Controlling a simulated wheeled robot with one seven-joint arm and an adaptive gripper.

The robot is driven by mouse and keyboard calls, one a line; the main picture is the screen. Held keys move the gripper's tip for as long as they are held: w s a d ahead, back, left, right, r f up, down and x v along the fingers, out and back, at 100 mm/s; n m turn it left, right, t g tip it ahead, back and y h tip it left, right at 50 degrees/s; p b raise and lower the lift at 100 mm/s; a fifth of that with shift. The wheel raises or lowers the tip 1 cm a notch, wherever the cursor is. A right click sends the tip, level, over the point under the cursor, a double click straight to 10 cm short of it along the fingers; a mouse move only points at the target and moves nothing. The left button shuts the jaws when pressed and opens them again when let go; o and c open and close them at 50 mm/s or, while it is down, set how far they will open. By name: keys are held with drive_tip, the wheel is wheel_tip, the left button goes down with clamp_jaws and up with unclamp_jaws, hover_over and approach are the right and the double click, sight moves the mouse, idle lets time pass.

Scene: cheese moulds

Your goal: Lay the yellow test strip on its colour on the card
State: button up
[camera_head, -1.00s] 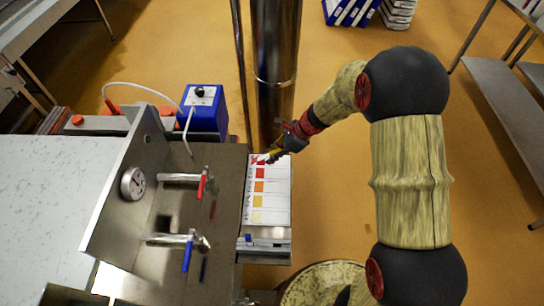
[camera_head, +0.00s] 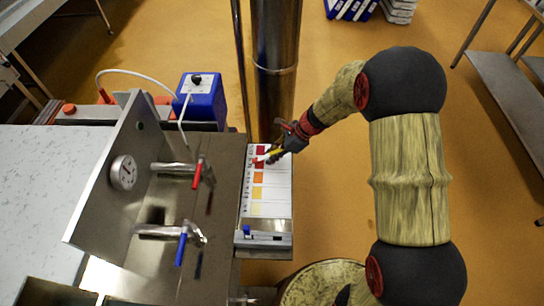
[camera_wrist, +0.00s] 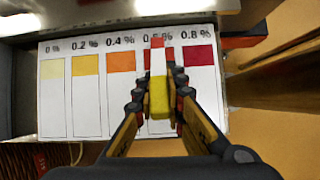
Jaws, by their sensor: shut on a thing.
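My gripper (camera_head: 284,144) is shut on a slim test strip (camera_head: 268,155) at the far end of the colour card (camera_head: 279,190). In the wrist view, the jaws (camera_wrist: 160,92) grip the strip's yellow part (camera_wrist: 159,102); beyond it the strip is white with a red-orange tip (camera_wrist: 157,43). The strip lies over the 0.6 % column of the card (camera_wrist: 88,120) and hides most of its patch and label. The pale yellow 0 %, yellow 0.2 %, orange 0.4 % and dark red 0.8 % patches show. I cannot tell whether the strip touches the card.
A metal basin with a gauge (camera_head: 124,172), a red-handled tap (camera_head: 197,172) and a blue-handled tap (camera_head: 182,245) stands left of the card. A blue box (camera_head: 203,103) and a steel column (camera_head: 273,75) are beyond. Open floor lies to the right.

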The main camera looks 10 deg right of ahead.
drive_tip(key=shift+f, duration=0.25)
drive_tip(key=o, duration=0.9)
drive_tip(key=shift+c, duration=0.2)
drive_tip(key=shift+r, duration=0.1)
drive_tip(key=v, duration=1.2)
